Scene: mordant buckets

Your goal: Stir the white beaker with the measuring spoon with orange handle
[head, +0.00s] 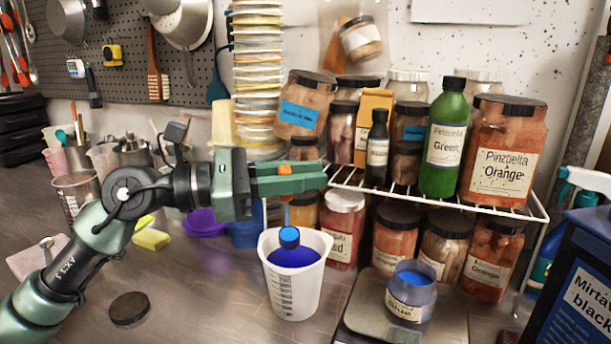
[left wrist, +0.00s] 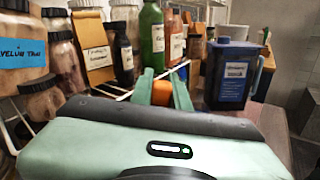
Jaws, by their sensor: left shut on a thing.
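The white beaker (head: 292,296) stands upright on the table in the head view, with graduation marks on its front and deep blue contents. My left gripper (head: 322,177) is above the beaker, its green fingers pointing right. It is shut on the orange handle of the measuring spoon (head: 284,212), which hangs down toward the beaker's mouth. The orange handle also shows between the fingers in the left wrist view (left wrist: 161,93). A small round blue-topped piece (head: 289,236) shows at the beaker's mouth below the handle; I cannot tell how deep the spoon reaches. My right gripper is out of view.
A scale (head: 360,320) bearing an open jar of blue stuff (head: 411,292) stands right of the beaker. A wire rack (head: 450,202) with several jars is behind. A dark blue container (head: 580,290) is at right. A dark lid (head: 129,308) lies left; the table between is mostly clear.

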